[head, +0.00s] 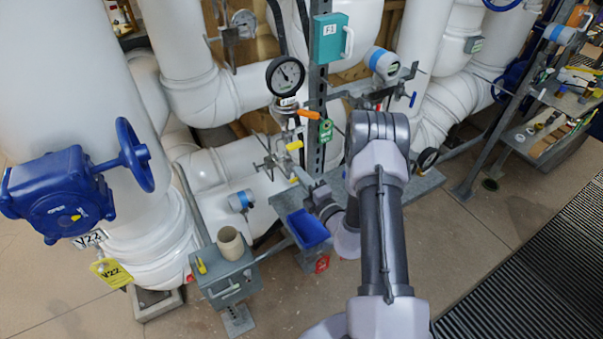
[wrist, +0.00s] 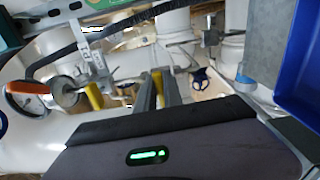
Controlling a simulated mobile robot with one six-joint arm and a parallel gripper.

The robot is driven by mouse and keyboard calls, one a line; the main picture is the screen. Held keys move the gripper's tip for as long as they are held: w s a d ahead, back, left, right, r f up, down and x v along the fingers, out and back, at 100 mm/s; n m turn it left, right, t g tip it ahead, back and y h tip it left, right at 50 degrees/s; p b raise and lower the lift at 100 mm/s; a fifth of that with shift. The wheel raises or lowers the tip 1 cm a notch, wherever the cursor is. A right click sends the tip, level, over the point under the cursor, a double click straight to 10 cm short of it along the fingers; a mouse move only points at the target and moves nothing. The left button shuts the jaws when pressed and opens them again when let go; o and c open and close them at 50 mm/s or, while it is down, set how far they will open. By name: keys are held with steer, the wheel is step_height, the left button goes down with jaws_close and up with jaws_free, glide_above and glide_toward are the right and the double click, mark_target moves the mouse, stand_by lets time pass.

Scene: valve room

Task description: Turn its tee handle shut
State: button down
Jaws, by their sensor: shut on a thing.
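My gripper (head: 298,174) reaches up and left from the end of my bent arm to the small pipework beside the steel post. In the wrist view its two fingers (wrist: 157,92) are shut on a yellow tee handle (wrist: 157,82). Only part of this handle shows between the fingers; a small yellow bit of it shows in the head view (head: 294,180). Its turn angle cannot be told. A second yellow handle (head: 295,145) sits just above the gripper, apart from it; it also appears left of the fingers in the wrist view (wrist: 94,97).
A round gauge (head: 286,76) and an orange handle (head: 309,114) are above. A green tag (head: 326,130) hangs on the post. A blue bin (head: 308,228) is below my gripper. A large blue handwheel valve (head: 65,190) stands left. Open floor (head: 470,260) lies at right.

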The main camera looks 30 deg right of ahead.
steer(key=shift+r+m, duration=0.1)
steer(key=shift+m, duration=0.2)
stand_by(0.4)
steer(key=c, duration=1.5)
jaws_free()
steer(key=shift+w, duration=0.1)
steer(key=s, duration=0.5)
steer(key=s+p, duration=0.1)
steer(key=s, duration=1.1)
steer(key=shift+s+d+p, duration=0.25)
steer(key=shift+p, duration=0.15)
